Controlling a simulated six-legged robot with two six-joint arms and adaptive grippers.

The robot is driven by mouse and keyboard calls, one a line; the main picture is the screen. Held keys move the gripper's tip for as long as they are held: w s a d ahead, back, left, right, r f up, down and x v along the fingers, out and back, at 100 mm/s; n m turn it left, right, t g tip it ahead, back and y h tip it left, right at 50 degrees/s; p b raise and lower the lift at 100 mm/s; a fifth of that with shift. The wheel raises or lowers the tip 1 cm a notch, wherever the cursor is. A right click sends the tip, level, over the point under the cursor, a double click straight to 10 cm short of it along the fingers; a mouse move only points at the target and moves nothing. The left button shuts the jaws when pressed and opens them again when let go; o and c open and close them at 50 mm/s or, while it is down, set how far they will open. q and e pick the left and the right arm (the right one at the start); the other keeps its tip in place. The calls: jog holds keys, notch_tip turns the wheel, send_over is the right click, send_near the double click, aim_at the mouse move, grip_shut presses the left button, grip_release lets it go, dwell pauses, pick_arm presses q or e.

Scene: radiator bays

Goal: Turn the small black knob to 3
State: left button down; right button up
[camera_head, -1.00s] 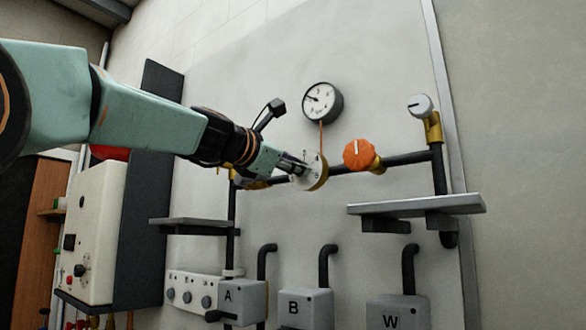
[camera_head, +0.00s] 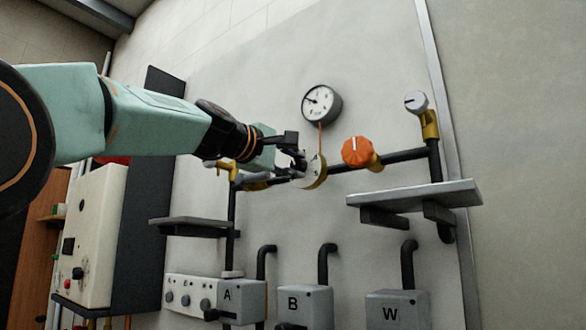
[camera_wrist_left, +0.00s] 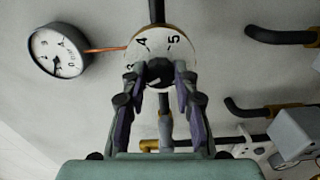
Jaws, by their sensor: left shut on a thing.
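The small black knob (camera_wrist_left: 159,72) sits at the middle of a round white dial with a brass rim (camera_wrist_left: 158,37) in the left wrist view. My left gripper (camera_wrist_left: 159,84) is shut on the knob, one finger on each side. In the head view my left gripper (camera_head: 299,164) reaches the dial (camera_head: 318,171) from the left and hides the knob. My right gripper is in neither view.
A pressure gauge (camera_head: 321,103) hangs above the dial. An orange knob (camera_head: 357,151) and a white-faced valve (camera_head: 416,102) are on the pipe to its right. A grey shelf (camera_head: 415,193) juts out below them. Boxes A (camera_head: 241,302), B (camera_head: 305,307) and W (camera_head: 397,309) stand lower.

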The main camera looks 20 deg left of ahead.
pick_arm(q)
jog(key=m, duration=0.2)
jog(key=m+b, duration=0.1)
jog(key=m, duration=0.2)
jog(key=shift+f, duration=0.35)
jog(key=shift+w+d, duration=0.1)
dwell(0.3)
jog(key=c, duration=1.4)
grip_release()
jog(key=shift+c, duration=0.2)
jog(key=o, duration=0.4)
jog(key=shift+s+r, duration=0.2)
jog(key=shift+s, duration=0.1)
jog(key=shift+w, duration=0.1)
jog(key=shift+w, duration=0.1)
